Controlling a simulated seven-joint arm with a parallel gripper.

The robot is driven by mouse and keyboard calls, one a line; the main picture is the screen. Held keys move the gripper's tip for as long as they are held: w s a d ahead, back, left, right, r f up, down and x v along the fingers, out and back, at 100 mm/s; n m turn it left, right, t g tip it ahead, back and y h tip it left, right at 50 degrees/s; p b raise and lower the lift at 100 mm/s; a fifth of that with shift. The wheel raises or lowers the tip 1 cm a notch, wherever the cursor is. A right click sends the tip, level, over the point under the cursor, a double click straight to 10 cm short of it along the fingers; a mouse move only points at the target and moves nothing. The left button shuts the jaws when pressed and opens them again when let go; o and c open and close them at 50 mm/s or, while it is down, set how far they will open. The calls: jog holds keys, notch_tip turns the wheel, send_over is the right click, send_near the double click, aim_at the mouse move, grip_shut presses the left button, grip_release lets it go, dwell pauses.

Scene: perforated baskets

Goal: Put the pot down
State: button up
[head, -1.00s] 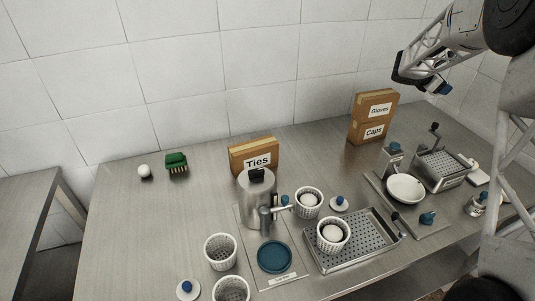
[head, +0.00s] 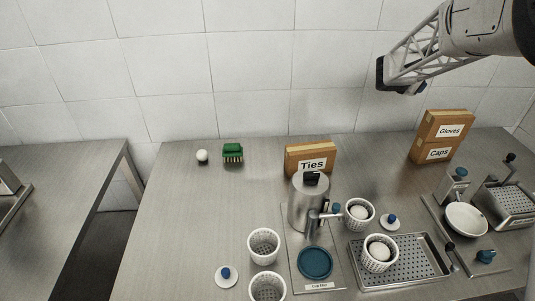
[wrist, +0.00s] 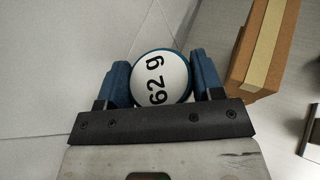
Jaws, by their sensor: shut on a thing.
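My gripper (wrist: 160,82) is shut on a round pot (wrist: 163,77), with one blue finger on each side of it. In the head view my gripper (head: 408,89) is high in front of the tiled wall, above the table. The held pot cannot be made out there. Its far side is hidden in the wrist view.
The steel table (head: 190,225) has free room at its left. Another table (head: 60,205) stands left across a gap.

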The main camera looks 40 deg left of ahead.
jog(key=s+a+n+y, duration=0.3)
jog(key=s+a, duration=0.5)
jog(key=a, duration=0.2)
jog(key=s+a+n+y, duration=0.25)
jog(key=s+a, duration=0.45)
jog(key=a, duration=0.4)
jog(key=s+a+f+n+g+y, duration=0.1)
jog(key=s+a+n+y, duration=0.2)
jog(key=s+a, duration=0.6)
jog(key=s+a+f+n+g+y, duration=0.1)
jog(key=s+a+n+g+y, duration=0.15)
jog(key=s+a, duration=0.65)
jog(key=s+d+f, duration=0.3)
jog(key=f, duration=0.8)
jog(key=shift+s+t+y, duration=0.35)
jog(key=shift+s+y, duration=0.05)
jog(key=shift+f, duration=3.1)
jog(key=shift+f, duration=0.1)
jog(key=shift+f, duration=1.75)
jog(key=shift+f, duration=0.1)
